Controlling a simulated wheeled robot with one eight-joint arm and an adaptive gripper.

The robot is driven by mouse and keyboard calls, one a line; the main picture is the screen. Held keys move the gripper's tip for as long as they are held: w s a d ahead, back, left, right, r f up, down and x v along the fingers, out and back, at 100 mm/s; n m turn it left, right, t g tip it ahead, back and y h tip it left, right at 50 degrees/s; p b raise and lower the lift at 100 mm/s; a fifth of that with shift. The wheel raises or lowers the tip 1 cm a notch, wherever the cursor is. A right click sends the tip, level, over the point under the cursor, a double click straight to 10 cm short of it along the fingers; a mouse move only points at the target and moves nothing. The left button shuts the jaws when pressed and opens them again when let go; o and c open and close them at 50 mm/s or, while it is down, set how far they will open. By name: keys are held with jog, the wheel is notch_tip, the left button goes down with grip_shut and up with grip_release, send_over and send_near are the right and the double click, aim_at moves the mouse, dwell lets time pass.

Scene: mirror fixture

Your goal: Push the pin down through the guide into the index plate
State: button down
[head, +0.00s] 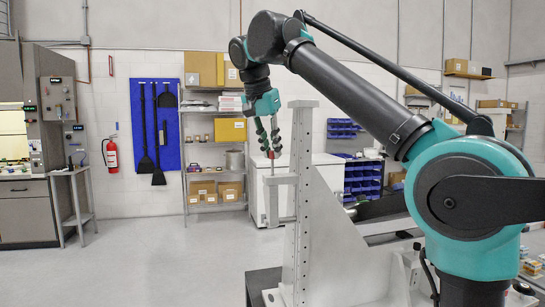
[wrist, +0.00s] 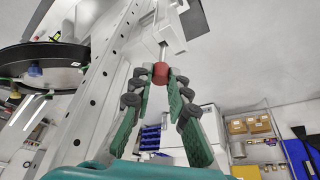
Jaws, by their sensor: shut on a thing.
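My gripper (head: 271,148) points down beside the tall grey fixture, its two fingers closed on the pin's red knob (head: 273,154). In the wrist view, the green-padded fingers (wrist: 161,77) flank the red knob (wrist: 160,68). The pin's thin silver shank (wrist: 163,52) runs from the knob toward a pale block, seemingly the guide (wrist: 167,24). In the head view, the guide arm (head: 282,179) sticks out left from the fixture under the knob. A lower pale arm (head: 283,220) may be the index plate. The pin's tip and the plate's hole cannot be made out.
The upright grey column (head: 300,190) with a row of holes stands close to the right of my gripper. It rises above the gripper. Open floor (head: 150,265) lies to the left. Shelves (head: 214,140) and a white cabinet stand well behind.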

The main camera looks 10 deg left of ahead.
jog(key=shift+f, duration=2.1)
dwell(0.3)
jog(key=c, duration=1.4)
grip_release()
jog(key=shift+r, duration=0.1)
jog(key=v, duration=1.1)
jog(key=shift+s+r, duration=0.25)
jog(key=shift+r, duration=0.1)
jog(key=shift+a, duration=0.1)
jog(key=shift+s, duration=0.15)
